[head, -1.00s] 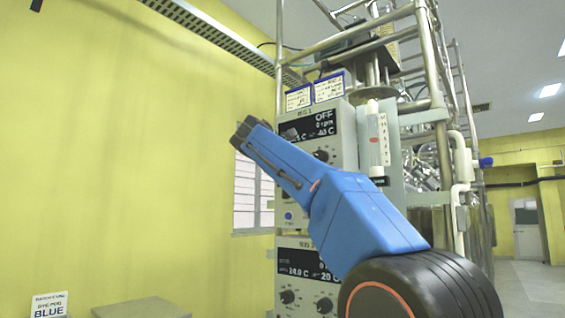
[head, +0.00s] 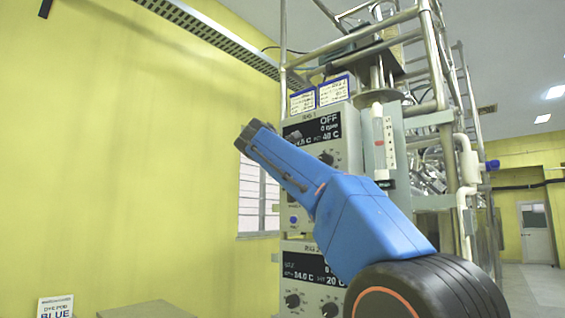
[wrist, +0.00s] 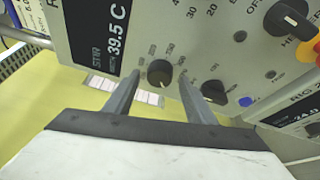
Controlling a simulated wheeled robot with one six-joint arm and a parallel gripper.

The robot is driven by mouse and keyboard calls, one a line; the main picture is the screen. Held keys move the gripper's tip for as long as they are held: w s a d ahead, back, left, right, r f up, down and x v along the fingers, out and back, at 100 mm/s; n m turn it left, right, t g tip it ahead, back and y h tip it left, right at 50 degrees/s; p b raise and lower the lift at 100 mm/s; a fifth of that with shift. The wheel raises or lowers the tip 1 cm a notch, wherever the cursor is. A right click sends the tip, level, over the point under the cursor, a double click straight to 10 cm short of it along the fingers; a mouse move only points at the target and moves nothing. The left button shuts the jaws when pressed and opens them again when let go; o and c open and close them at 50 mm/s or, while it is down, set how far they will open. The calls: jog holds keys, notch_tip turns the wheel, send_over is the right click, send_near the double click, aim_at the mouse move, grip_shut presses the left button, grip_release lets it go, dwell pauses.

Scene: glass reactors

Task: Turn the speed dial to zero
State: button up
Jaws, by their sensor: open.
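The dial between the fingers is a round black knob (wrist: 159,72) with a printed number scale, on a light grey panel next to a black display (wrist: 100,35) reading STIR and 39.5 C. My gripper (wrist: 159,80) is open, with one grey finger on each side of this knob. I cannot tell whether the fingers touch it. In the head view the upper display (head: 312,130) reads OFF, 0 rpm and 40 C; my blue arm covers part of that panel, and the fingers and this knob cannot be made out there.
A second black knob (wrist: 214,92) sits close to the right finger. A larger black OFF knob (wrist: 287,17) and a red-and-yellow button (wrist: 309,50) are farther right. A lower panel (head: 312,272) stands beneath. Steel pipe frames rise behind; yellow wall is at left.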

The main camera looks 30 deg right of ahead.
jog(key=v, duration=1.7)
jog(key=shift+s+a, duration=0.1)
jog(key=shift+f, duration=0.15)
